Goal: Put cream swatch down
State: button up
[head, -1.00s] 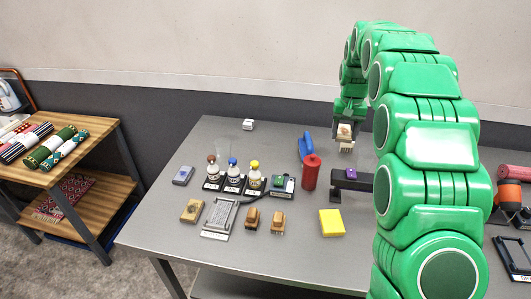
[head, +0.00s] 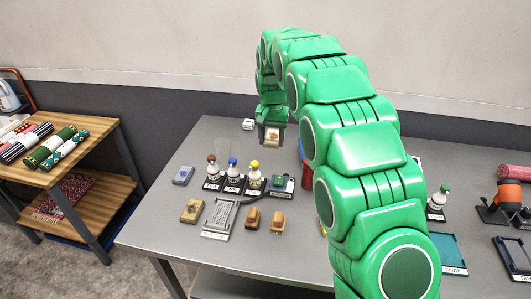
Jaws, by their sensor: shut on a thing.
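My gripper (head: 270,133) is at the far side of the grey table, above its surface, behind the yellow-capped bottle. It is shut on the cream swatch (head: 273,138), a small cream piece with a brownish pattern. The swatch hangs below the fingers, apart from the table as far as I can tell. The arm hides part of the table to the right of the swatch.
Bottles with brown, blue and yellow caps (head: 254,177) stand in black holders in front of the gripper. A metal tray (head: 220,215) and two brown brushes (head: 277,222) lie nearer. A red cylinder (head: 307,172) is partly hidden.

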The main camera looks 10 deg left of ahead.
notch_tip(320, 180, down, 3)
jog(key=shift+w+r, duration=0.1)
jog(key=shift+r, duration=0.05)
jog(key=w+a+f, duration=0.2)
jog(key=w+f, duration=0.1)
jog(key=w, duration=0.2)
send_over(264, 156)
jog(key=shift+s+d+f, duration=0.1)
jog(key=shift+f, duration=3.05)
jog(key=shift+f, duration=0.2)
jog(key=shift+w+f, duration=0.15)
jog(key=shift+w, duration=0.05)
jog(key=shift+f, duration=1.5)
jog(key=shift+f, duration=0.1)
